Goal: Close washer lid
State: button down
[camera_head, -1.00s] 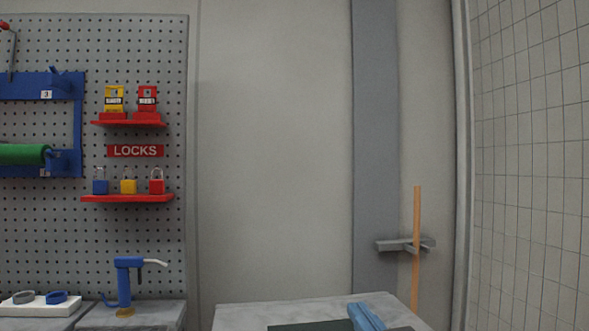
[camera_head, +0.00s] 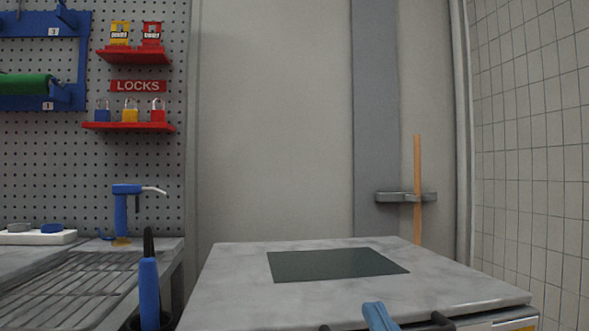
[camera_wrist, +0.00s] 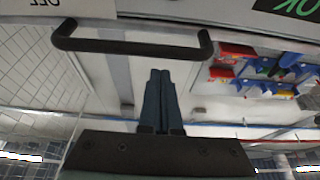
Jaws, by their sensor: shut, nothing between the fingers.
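The washer top (camera_head: 240,290) is a grey, marbled slab with a dark rectangular window (camera_head: 335,264), low in the head view.
A wire drying rack (camera_head: 75,285) and a blue-handled tool (camera_head: 149,290) stand left of the washer. A blue tap-like device (camera_head: 122,212) is behind them. A wooden stick (camera_head: 417,190) stands in a grey wall holder at the back right.

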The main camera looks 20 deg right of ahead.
jog(key=shift+f+b, duration=1.45)
jog(key=shift+f, duration=0.7)
notch_tip(320, 180, up, 6)
jog(key=p, duration=0.5)
jog(key=f+b+v, duration=0.1)
jog(key=v, duration=0.9)
jog(key=shift+w+f+b, duration=0.2)
jog(key=shift+w+b, duration=0.05)
jog(key=shift+b, duration=0.05)
